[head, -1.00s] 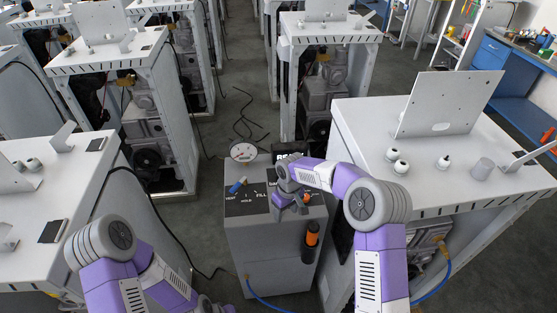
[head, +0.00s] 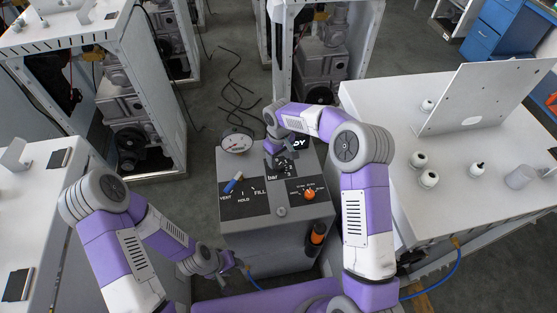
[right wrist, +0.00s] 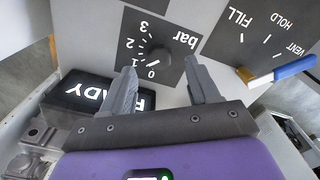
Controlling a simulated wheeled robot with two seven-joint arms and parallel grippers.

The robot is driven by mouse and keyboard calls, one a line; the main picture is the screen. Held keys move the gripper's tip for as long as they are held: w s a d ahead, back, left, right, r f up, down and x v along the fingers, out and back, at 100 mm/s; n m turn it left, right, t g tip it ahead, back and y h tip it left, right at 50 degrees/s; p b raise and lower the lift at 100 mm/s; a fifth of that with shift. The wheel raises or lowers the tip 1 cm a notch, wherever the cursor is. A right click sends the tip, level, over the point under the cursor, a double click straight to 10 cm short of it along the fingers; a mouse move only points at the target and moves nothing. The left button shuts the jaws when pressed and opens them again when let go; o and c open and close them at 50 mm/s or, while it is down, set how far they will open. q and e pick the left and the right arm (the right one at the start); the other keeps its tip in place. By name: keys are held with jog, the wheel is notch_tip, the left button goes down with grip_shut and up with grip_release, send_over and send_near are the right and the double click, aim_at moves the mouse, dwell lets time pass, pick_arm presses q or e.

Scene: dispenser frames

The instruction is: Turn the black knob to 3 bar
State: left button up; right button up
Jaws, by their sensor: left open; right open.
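The black knob (right wrist: 159,60) sits on a black dial plate marked "bar" with numbers from 0 up to 3, upside down in the right wrist view. A white mark lies by its edge near the 0; I cannot tell surely whether it is the knob's pointer. In the head view the dial plate (head: 272,173) is on the grey cabinet's top, partly hidden by my right gripper (head: 280,150). In the right wrist view my right gripper (right wrist: 163,82) is open, its fingers apart on either side of the knob, not touching it. My left gripper (head: 232,268) is open, low at the cabinet's front left.
A round gauge (head: 236,143), a blue-handled VENT/HOLD/FILL valve (head: 233,183), an orange knob (head: 309,195) and a READY display (right wrist: 98,94) surround the dial. White tables flank the cabinet.

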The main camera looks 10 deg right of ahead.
aim_at(279, 165)
jog(key=shift+w+f, duration=0.1)
jog(key=shift+f, duration=1.8)
jog(key=shift+w, duration=0.1)
jog(key=c, duration=1)
jog(key=shift+c, duration=0.2)
